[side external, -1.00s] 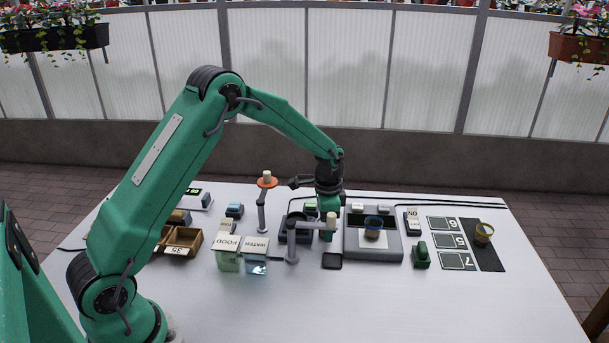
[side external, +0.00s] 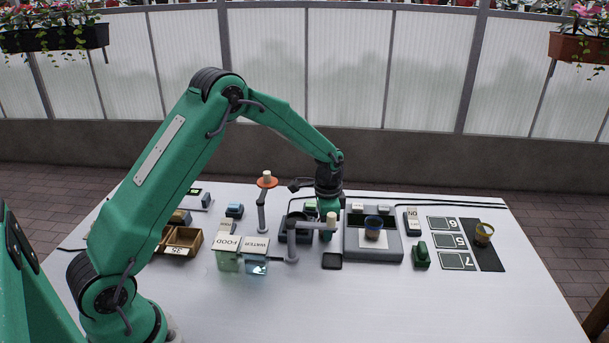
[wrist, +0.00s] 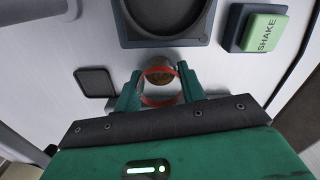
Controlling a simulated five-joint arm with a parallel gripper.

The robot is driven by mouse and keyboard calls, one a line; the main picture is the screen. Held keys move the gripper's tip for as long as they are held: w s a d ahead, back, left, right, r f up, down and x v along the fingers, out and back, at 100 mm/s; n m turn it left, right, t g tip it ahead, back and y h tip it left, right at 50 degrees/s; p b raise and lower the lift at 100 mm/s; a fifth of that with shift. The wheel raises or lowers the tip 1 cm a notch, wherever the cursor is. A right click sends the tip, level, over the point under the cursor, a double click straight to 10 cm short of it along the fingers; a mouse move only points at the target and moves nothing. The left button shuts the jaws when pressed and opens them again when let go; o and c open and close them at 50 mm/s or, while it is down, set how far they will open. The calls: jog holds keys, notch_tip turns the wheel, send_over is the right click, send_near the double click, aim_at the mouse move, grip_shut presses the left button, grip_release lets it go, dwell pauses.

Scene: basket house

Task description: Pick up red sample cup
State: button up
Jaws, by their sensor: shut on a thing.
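In the wrist view, the red sample cup (wrist: 162,100) shows as a red rim with a clear body and some brown contents. It stands between the two green fingers of my gripper (wrist: 161,90), which are shut on it from both sides. In the side view my gripper (side external: 328,208) is low over the middle of the table, behind the grey dispenser post. The red cup cannot be made out there. I cannot tell whether the cup touches the table.
A dark round holder (wrist: 168,16) and a green SHAKE button (wrist: 264,33) lie just beyond the cup. A black square pad (wrist: 96,82) is left of it. The front table is clear.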

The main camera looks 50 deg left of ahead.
notch_tip(320, 180, up, 10)
dwell(0.8)
dwell(0.4)
jog(key=s+a+r, duration=0.1)
jog(key=s+a, duration=0.4)
jog(key=a, duration=0.1)
dwell(0.4)
jog(key=shift+f, duration=3.4)
